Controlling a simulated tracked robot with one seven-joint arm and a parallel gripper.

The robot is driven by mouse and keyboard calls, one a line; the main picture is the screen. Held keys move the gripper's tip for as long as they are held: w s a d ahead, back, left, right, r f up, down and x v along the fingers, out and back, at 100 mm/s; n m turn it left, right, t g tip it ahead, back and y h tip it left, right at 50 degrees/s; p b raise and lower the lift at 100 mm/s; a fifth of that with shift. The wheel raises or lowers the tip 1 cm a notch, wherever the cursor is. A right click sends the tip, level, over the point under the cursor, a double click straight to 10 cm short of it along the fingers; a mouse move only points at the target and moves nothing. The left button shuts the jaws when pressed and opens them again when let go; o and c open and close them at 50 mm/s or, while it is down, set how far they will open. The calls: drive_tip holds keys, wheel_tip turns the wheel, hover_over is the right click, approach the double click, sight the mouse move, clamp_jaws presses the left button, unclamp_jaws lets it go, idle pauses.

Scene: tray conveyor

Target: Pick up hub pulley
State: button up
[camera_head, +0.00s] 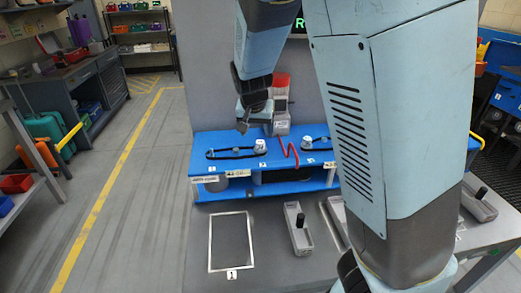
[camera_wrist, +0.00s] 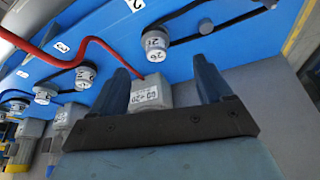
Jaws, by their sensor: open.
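My gripper (camera_head: 255,124) hangs above the back of the blue bench (camera_head: 213,168) in the head view. In the wrist view its two fingers (camera_wrist: 161,65) are wide apart with nothing held between them. A light grey pulley (camera_wrist: 155,43) with a number on top stands just beyond the fingertips, with a black belt at its side. A pulley also shows in the head view (camera_head: 260,146), below my gripper. Another numbered pulley (camera_wrist: 85,75) with a belt is to the left in the wrist view. I cannot tell which one is the hub pulley.
A grey labelled block (camera_wrist: 150,92) shows between the fingers, close to the bench edge. A red cable (camera_wrist: 75,45) crosses the blue surface. In front lie a white-framed mat (camera_head: 212,243) and a grey tray (camera_head: 299,229) holding a black-handled item.

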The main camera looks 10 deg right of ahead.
sight(260, 142)
drive_tip(key=shift+x, duration=1.85)
drive_tip(key=shift+f, duration=0.1)
drive_tip(key=shift+w+d+f, duration=0.25)
drive_tip(key=shift+f, duration=0.3)
drive_tip(key=shift+w+d+f, duration=0.2)
drive_tip(key=shift+w+f, duration=0.05)
drive_tip(key=shift+f, duration=0.3)
drive_tip(key=shift+x, duration=1.25)
drive_tip(key=c, duration=1.2)
